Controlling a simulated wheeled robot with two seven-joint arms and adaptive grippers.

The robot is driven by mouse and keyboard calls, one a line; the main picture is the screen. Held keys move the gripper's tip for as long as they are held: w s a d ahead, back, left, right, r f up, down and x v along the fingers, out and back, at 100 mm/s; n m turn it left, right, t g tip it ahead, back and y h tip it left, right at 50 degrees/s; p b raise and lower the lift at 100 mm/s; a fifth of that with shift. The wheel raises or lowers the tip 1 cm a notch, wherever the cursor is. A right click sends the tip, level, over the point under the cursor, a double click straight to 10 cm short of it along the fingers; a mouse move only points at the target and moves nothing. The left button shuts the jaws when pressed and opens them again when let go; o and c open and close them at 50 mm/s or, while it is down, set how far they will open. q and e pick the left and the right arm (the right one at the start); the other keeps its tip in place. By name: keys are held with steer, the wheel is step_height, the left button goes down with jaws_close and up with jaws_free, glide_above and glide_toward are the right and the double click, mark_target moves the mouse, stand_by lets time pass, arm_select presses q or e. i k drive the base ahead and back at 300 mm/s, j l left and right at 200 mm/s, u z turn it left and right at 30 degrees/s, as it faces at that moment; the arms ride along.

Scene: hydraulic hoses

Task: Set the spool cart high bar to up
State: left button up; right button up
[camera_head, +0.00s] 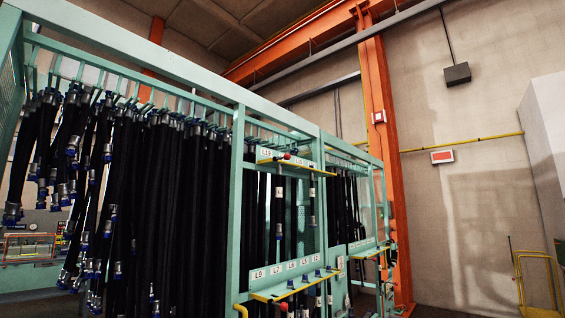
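No part that I can surely name as the spool cart or its high bar shows. A yellow tubular frame (519,282) stands low at the right edge, partly cut off by the picture; I cannot tell whether it belongs to the spool cart. A yellow curved tube (240,309) shows at the bottom edge, in front of the hose rack, and its lower part is out of view. Neither of my grippers is in view.
A pale green rack (237,200) with many hanging black hoses (150,210) fills the left and middle. Yellow ledges (295,288) with labels jut from it. An orange column (381,150) stands behind. A white cabinet (548,130) is at the right.

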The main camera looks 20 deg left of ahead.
mark_target(287, 157)
steer(key=i+l+u, duration=0.15)
steer(key=i+u, duration=0.2)
steer(key=i+l+u, duration=0.35)
steer(key=i, duration=0.2)
steer(key=i+l+u, duration=0.35)
steer(key=i, duration=0.1)
